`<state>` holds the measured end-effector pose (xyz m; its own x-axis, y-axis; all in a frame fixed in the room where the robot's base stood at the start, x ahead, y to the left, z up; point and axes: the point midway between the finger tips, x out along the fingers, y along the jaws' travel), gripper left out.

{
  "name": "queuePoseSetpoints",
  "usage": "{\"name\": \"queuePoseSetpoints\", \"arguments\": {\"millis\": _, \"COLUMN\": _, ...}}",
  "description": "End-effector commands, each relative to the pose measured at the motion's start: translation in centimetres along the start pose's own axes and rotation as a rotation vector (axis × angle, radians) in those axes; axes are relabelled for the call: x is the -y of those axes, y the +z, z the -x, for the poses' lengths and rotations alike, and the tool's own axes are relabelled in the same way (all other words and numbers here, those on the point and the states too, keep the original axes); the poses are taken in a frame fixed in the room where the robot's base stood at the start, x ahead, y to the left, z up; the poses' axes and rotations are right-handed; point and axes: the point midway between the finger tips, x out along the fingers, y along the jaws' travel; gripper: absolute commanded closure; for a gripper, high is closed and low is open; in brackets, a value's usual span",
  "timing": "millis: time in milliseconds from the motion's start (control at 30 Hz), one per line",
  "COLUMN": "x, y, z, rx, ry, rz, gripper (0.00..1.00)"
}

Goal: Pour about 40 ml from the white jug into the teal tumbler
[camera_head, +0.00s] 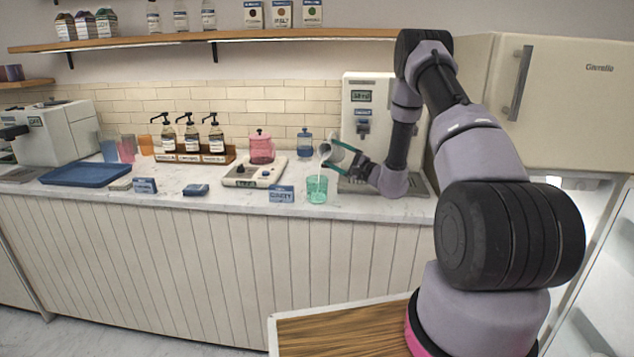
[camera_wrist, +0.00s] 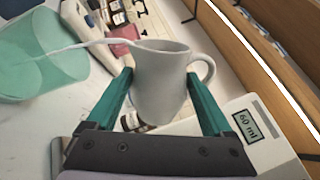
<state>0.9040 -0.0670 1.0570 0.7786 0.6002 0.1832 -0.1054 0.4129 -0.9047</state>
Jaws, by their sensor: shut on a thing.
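The white jug (camera_head: 341,154) is tilted to the left above the teal tumbler (camera_head: 317,191), and a thin white stream runs from its lip down into the tumbler. My gripper (camera_head: 351,164) is shut on the jug. In the wrist view the teal fingers (camera_wrist: 158,75) clasp both sides of the jug (camera_wrist: 160,95). The stream there crosses left into the tumbler (camera_wrist: 35,85), which is translucent and stands on the counter. The liquid level in the tumbler is hard to tell.
A dispenser (camera_head: 358,85) reading 60 ml stands behind my gripper. A blue sign (camera_head: 281,194) stands just left of the tumbler. A pale scale-like unit (camera_head: 240,181), a pink pot (camera_head: 262,148) and a blue jar (camera_head: 305,142) are nearby. The blue tray (camera_head: 86,183) is far left.

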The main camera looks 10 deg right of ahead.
Motion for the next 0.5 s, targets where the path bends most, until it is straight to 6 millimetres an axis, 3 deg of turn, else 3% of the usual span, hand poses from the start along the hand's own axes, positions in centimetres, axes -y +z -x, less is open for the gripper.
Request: {"name": "queuePoseSetpoints", "arguments": {"millis": 500, "x": 0.24, "y": -0.06, "z": -0.11, "rx": 0.006, "ry": -0.001, "rz": 0.026, "gripper": 0.97}}
